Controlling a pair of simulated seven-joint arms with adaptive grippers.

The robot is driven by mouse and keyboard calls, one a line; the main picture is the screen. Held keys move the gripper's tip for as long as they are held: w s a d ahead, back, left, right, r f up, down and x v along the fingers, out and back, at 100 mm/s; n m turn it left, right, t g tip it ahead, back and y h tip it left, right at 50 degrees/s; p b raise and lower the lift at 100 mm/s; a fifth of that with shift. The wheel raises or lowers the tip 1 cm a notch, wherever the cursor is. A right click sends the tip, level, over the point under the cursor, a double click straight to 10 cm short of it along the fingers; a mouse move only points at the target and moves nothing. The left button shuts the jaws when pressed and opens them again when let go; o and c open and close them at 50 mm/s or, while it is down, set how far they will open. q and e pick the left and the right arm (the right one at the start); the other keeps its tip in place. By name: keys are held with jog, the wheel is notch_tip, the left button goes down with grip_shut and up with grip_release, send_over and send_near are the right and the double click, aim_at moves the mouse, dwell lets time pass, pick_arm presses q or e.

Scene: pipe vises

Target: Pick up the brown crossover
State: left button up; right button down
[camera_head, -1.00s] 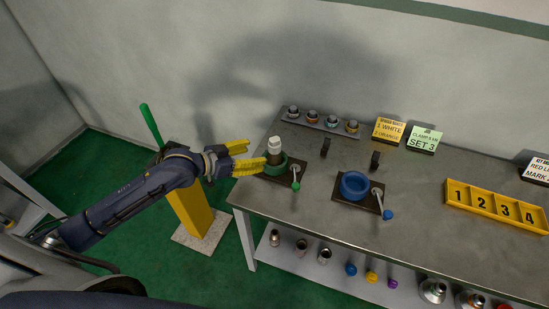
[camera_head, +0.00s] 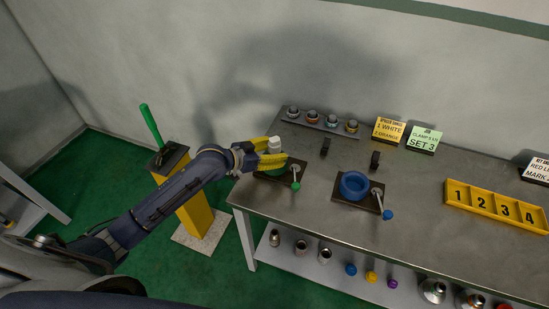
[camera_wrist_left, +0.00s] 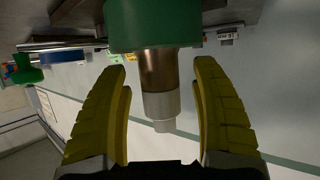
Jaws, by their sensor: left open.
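The brown crossover (camera_wrist_left: 158,70) stands upright in the green vise (camera_wrist_left: 153,27), seen upside down in the left wrist view. A grey-white stepped piece (camera_wrist_left: 162,108) sits on its free end, and its white top shows in the head view (camera_head: 274,144). The green vise (camera_head: 272,178) is at the left end of the bench. My left gripper (camera_head: 277,150) is open, with its yellow fingers on either side of the crossover and gaps between them and it in the wrist view (camera_wrist_left: 160,68). In the head view a finger hides the brown part. My right gripper is not in view.
A blue vise (camera_head: 354,186) stands to the right on the metal bench (camera_head: 310,215). A rack of fittings (camera_head: 318,122) and signs (camera_head: 388,130) lie at the back. A yellow numbered tray (camera_head: 495,207) is at the right. A green-handled yellow post (camera_head: 202,222) stands left of the bench.

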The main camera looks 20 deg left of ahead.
pick_arm(q)
jog(key=shift+w+d+f, duration=0.15)
jog(key=shift+w, duration=0.1)
jog(key=shift+c, duration=0.6)
grip_shut()
